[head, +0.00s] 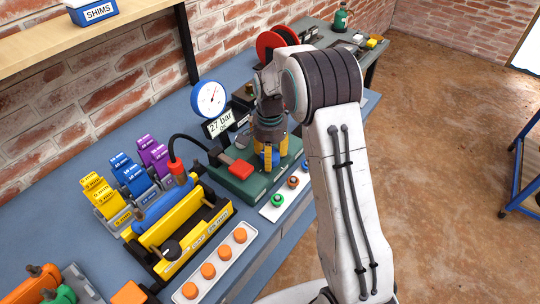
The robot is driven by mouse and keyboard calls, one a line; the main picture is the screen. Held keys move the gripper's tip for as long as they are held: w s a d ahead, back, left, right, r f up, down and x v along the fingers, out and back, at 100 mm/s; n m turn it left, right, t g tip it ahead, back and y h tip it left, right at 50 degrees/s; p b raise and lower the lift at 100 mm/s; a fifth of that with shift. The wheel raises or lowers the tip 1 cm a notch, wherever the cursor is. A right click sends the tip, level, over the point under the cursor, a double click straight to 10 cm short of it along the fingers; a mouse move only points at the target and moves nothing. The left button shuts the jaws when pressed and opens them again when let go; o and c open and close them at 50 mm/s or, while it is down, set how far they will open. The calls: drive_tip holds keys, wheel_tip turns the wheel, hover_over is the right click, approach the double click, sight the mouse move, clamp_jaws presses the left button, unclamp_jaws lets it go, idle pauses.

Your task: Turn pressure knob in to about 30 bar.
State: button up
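The round pressure gauge (208,98), blue-rimmed with a white face and a needle, stands at the back of the bench. Below it a small display (217,124) reads "27 bar", with a smaller second line I cannot read surely. A dark green test block (245,185) with a red lever or handle (240,169) sits in front of the display. My gripper (269,158) points down over the right part of this block. Yellow and blue parts show at its tips. The pressure knob cannot be made out; my gripper and arm may cover it. I cannot tell whether the fingers are closed on anything.
A yellow frame holding a blue cylinder (163,206) stands left of the block. Yellow, blue and purple shim stacks (128,170) are behind it. A white tray with orange knobs (240,235) and a strip with coloured buttons (278,200) lie in front. A shelf (90,46) overhangs upper left.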

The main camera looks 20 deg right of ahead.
drive_tip(key=shift+s+f+m, duration=0.15)
drive_tip(key=shift+f+m, duration=0.05)
drive_tip(key=shift+m, duration=1.3)
drive_tip(key=o, duration=1.2)
drive_tip(key=shift+r, duration=0.1)
drive_tip(key=shift+r, duration=0.1)
drive_tip(key=shift+w+r, duration=0.2)
drive_tip(key=shift+r, duration=0.35)
wheel_tip(320, 180, up, 11)
drive_tip(key=shift+f, duration=0.1)
